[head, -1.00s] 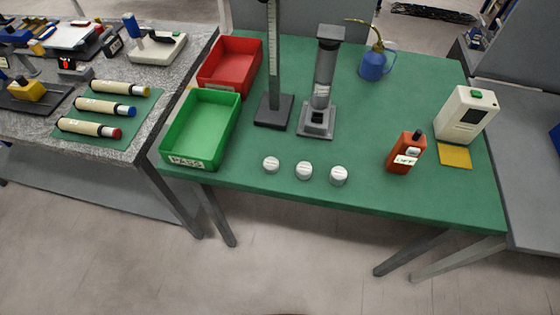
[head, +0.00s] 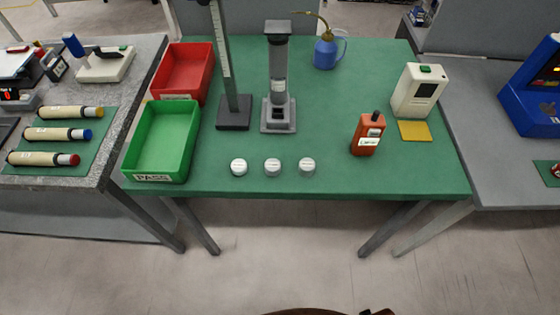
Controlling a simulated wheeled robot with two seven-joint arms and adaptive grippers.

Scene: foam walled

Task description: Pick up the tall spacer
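Three small white round pieces stand in a row near the front of the green table: the left one (head: 239,167), the middle one (head: 273,167) and the right one (head: 307,165). They look much alike, and I cannot tell whether one of them is the tall spacer. Behind them, a grey upright cylinder (head: 278,72) stands in a grey base, next to a ruled column on a dark base (head: 235,112). Neither of my grippers is in view.
A green PASS bin (head: 160,178) and a red bin (head: 182,72) are at the table's left. An orange device (head: 367,134), a white box (head: 418,88), a yellow pad (head: 413,131) and a blue oil can (head: 326,52) are right. The front middle of the green tabletop (head: 350,178) is clear.

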